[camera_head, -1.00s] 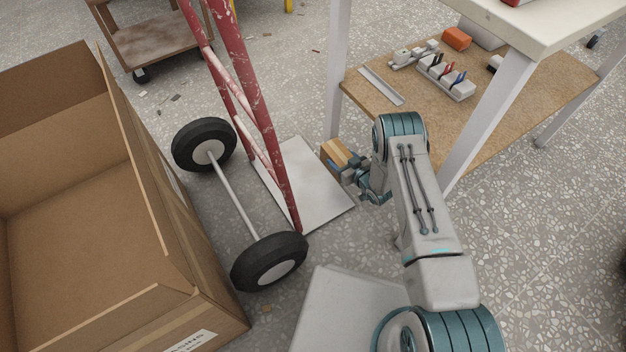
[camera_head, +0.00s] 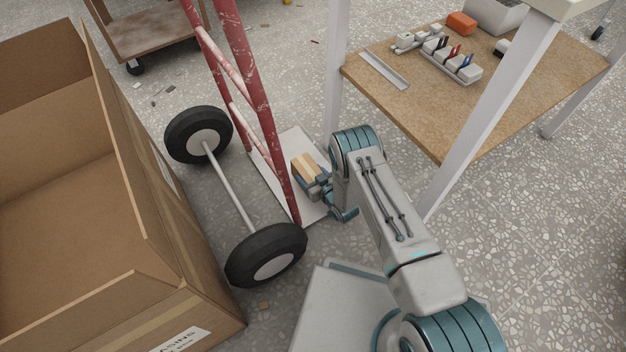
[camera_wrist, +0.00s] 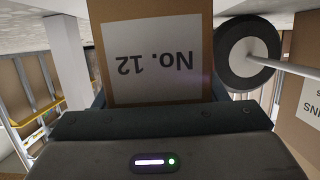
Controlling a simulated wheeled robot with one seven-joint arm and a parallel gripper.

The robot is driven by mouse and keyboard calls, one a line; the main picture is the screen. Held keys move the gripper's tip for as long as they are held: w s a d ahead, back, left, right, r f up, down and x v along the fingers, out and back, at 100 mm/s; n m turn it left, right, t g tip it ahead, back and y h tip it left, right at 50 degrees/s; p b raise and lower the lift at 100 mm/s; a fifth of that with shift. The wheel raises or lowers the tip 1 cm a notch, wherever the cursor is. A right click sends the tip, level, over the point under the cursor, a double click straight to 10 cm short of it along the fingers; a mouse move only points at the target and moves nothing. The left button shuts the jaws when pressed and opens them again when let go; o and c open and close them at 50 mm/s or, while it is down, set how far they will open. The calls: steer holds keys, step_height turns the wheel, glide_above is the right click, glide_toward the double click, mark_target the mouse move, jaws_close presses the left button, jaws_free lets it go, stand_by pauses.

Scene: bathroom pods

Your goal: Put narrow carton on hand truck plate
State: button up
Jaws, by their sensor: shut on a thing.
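The narrow carton (camera_head: 308,167) is a small brown box with a lighter tape stripe. My gripper (camera_head: 318,188) is shut on it. In the head view the carton appears over the pale hand truck plate (camera_head: 306,212); I cannot tell whether it touches the plate. In the wrist view the carton (camera_wrist: 155,50) fills the top middle, with a white label reading "No. 12" upside down. The hand truck has a red frame (camera_head: 250,85) and two black wheels (camera_head: 266,255). My gripper hides part of the plate and of the carton's lower side.
A large open cardboard box (camera_head: 150,240) stands at left, close to the wheels. A workbench with a brown lower shelf (camera_head: 430,110) and white legs stands right of the plate. A wooden cart (camera_head: 150,35) is at the back left. Speckled floor is free at right.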

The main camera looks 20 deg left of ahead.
steer(key=shift+f, duration=0.65)
steer(key=shift+r, duration=0.1)
steer(key=o, duration=1.4)
steer(key=shift+f, duration=0.2)
